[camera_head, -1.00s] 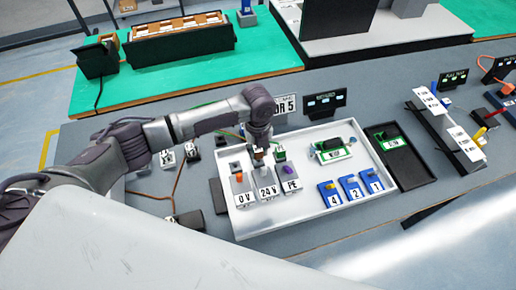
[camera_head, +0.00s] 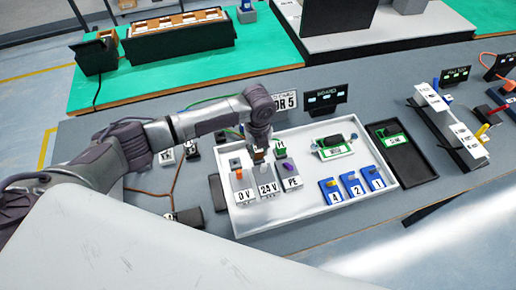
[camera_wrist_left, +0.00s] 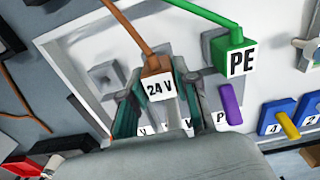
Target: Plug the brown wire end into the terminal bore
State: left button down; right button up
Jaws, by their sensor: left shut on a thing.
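The brown wire end (camera_wrist_left: 157,68) has a white 24 V label and a brown wire rising from its back. My left gripper (camera_head: 258,158) is shut on it, with a finger on each side in the left wrist view. In the head view the gripper hangs over the far part of the 24 V terminal (camera_head: 267,188), between the 0 V terminal (camera_head: 243,194) and the PE terminal (camera_head: 292,183). The 24 V bore is hidden under the gripper and wire end; I cannot tell whether the tip is in it. My right gripper is not in view.
A green wire end (camera_wrist_left: 233,47) labelled PE stands close beside my gripper. A purple lever (camera_wrist_left: 232,103) is near it. The white tray (camera_head: 328,211) also holds blue terminals (camera_head: 353,186) and a green board part (camera_head: 333,148). A black tray (camera_head: 408,170) lies to the right.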

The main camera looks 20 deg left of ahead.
pick_arm(q)
jog(key=shift+f, duration=0.4)
jog(key=c, duration=0.8)
grip_release()
jog(key=shift+r, duration=0.1)
notch_tip(320, 180, up, 12)
jog(key=shift+f, duration=0.1)
jog(key=shift+s, duration=0.15)
